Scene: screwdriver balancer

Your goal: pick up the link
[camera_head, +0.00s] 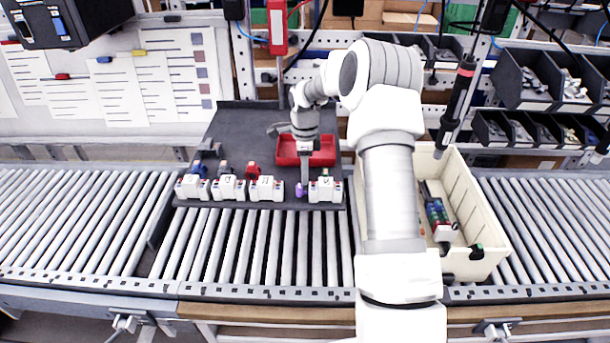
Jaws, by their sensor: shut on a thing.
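My gripper (303,182) points down over the front edge of the dark board (240,125). It is shut on a small purple piece (299,190), which I take to be the link. The piece is low, in the gap between two white blocks with coloured terminals: one to its left (266,189) and one to its right (325,190). The fingers are small here and partly hide what they grip. I cannot tell whether the piece touches the board.
More white blocks (228,188) stand in the row to the left. A red tray (322,152) lies behind my gripper. A cream crate (480,207) with parts stands right of my arm. The roller conveyor (80,220) is clear at left. A screwdriver (460,95) hangs at right.

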